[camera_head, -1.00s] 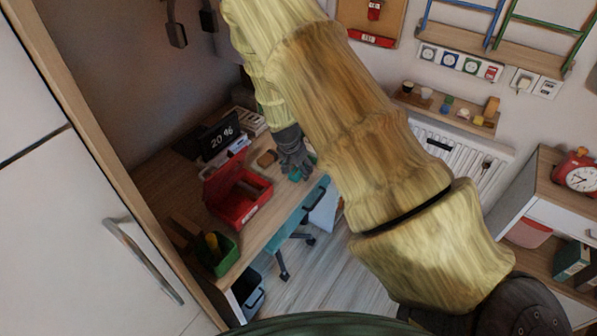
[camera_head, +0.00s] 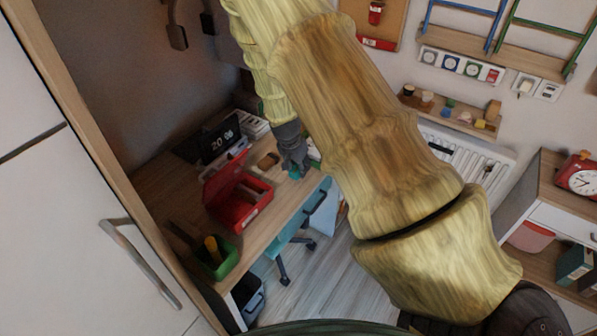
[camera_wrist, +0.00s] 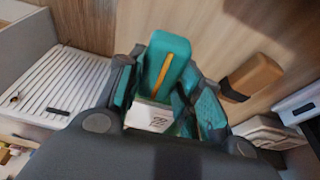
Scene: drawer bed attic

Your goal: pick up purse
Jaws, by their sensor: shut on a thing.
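The purse looks like a teal item with an orange stripe (camera_wrist: 166,66), seen between the fingers in the wrist view.
The desk (camera_head: 258,232) holds an open red box (camera_head: 240,205), a green holder (camera_head: 222,262) and a clock display (camera_head: 220,138). A brown item (camera_wrist: 252,78) lies close to the right of my gripper.

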